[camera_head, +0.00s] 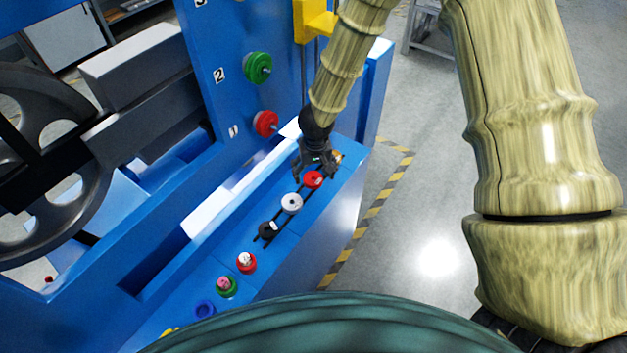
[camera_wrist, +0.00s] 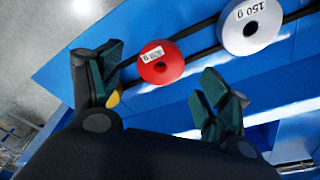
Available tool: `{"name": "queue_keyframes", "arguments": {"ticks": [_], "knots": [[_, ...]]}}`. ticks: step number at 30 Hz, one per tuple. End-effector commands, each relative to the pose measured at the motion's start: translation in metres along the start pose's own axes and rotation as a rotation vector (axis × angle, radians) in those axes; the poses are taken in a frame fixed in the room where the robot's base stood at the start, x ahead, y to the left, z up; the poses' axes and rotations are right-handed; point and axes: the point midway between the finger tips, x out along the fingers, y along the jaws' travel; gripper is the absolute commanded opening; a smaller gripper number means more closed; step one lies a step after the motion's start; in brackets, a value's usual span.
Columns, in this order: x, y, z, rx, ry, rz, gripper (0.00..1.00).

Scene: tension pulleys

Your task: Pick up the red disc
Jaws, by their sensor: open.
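A red disc (camera_head: 313,179) sits on a dark rail on the blue ledge in the head view. In the wrist view the red disc (camera_wrist: 161,64) has a white printed label and lies ahead of and between my two fingers. My gripper (camera_head: 318,164) is right at the disc in the head view. In the wrist view my gripper (camera_wrist: 165,85) is open and empty, with its left finger nearer the disc. Whether a finger touches the disc, I cannot tell. Another red disc with a white label (camera_head: 246,262) sits farther down the ledge.
A white 150 g disc (camera_head: 291,203) sits close beside the red disc, then a black disc (camera_head: 268,229). Green (camera_head: 227,286) and blue (camera_head: 205,309) discs lie lower on the ledge. Green (camera_head: 258,67) and red (camera_head: 266,123) pulleys are on the blue upright panel (camera_head: 213,45).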

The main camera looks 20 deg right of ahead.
Motion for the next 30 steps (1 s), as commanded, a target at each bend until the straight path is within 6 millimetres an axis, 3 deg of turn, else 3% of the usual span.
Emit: {"name": "queue_keyframes", "arguments": {"ticks": [7,19,27,30], "knots": [[0.025,-0.001,-0.001,-0.002,0.001,0.001,0.77],[0.029,-0.001,-0.001,-0.001,0.001,-0.001,0.77],[0.029,-0.001,-0.001,-0.001,0.001,-0.001,0.28],[0.029,-0.001,-0.002,-0.001,0.001,-0.001,0.14]]}}
